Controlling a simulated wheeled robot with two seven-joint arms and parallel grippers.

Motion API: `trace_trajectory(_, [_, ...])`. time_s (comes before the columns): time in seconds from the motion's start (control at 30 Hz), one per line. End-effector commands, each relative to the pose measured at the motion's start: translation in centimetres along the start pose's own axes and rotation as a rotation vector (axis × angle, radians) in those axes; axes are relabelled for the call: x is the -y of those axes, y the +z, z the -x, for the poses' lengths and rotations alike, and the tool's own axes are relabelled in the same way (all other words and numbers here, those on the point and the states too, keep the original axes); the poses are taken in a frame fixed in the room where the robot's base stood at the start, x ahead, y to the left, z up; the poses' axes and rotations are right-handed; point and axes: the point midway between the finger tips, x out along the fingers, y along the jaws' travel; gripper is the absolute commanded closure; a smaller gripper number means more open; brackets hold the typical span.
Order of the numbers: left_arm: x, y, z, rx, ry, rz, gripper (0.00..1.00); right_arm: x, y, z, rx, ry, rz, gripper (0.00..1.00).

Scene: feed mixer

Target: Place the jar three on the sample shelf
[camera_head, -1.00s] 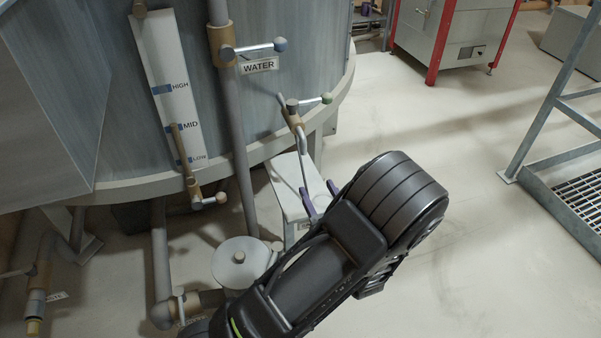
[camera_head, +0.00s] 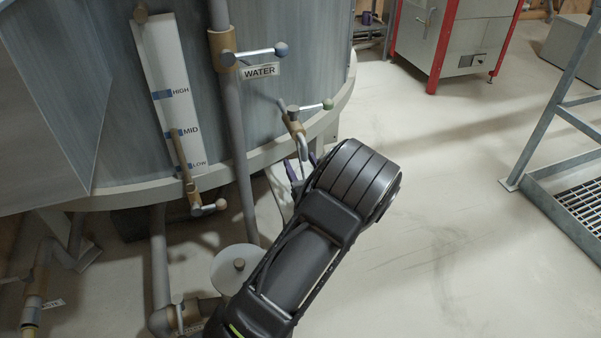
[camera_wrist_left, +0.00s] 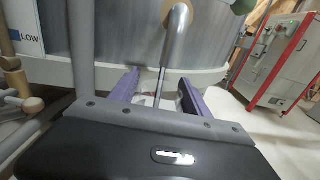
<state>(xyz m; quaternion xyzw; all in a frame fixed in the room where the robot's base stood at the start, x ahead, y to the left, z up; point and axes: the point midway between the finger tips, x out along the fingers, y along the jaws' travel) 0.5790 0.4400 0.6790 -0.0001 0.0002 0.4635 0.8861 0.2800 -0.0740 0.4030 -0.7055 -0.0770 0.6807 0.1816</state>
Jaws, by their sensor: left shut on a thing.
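My left gripper (camera_head: 301,174) has purple fingers and is at the tank's lower edge, by the green-knobbed tap's spout. In the left wrist view, the fingers (camera_wrist_left: 157,92) are shut on a small pale thing (camera_wrist_left: 150,101), probably the jar. It lies largely behind the gripper body and spout, and no number is readable. The metal spout (camera_wrist_left: 172,55) comes down in front of the fingers; I cannot tell whether it touches the jar. I cannot identify the sample shelf with certainty. My right gripper is out of view.
The grey tank (camera_head: 290,90) carries the green-knobbed tap (camera_head: 310,112) and a WATER valve (camera_head: 255,53). A pale stand (camera_head: 281,190) is mostly hidden behind my arm. A round white lid (camera_head: 238,268) is below. Open floor (camera_head: 440,200) lies right, before a grated metal frame (camera_head: 560,190).

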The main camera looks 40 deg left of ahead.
Motion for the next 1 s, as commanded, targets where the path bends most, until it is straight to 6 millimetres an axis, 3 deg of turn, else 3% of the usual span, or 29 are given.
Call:
trace_trajectory(0.03, [-0.1, 0.0, -0.8, 0.003, 0.003, 0.000, 0.92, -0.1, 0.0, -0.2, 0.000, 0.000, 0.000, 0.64])
trace_trajectory(0.1, [-0.1, -1.7, -0.6, 0.000, 0.000, -0.004, 0.92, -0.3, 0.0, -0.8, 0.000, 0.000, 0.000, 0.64])
trace_trajectory(0.23, [-0.1, -3.3, -0.6, 0.001, 0.001, -0.002, 0.92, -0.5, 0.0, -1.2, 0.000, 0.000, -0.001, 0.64])
trace_trajectory(0.67, [0.0, -3.9, -0.5, 0.001, 0.001, 0.000, 0.92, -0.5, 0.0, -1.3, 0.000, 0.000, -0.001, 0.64])
trace_trajectory(0.7, [0.0, -3.8, -0.5, 0.001, 0.001, 0.000, 0.43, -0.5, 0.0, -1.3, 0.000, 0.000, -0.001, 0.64])
trace_trajectory(0.93, [0.0, -3.8, -0.5, 0.001, 0.001, 0.000, 0.24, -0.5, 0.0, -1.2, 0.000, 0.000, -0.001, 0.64])
trace_trajectory(1.0, [0.0, -3.8, -0.5, 0.001, 0.001, 0.000, 0.23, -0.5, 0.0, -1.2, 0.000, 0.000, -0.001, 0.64])
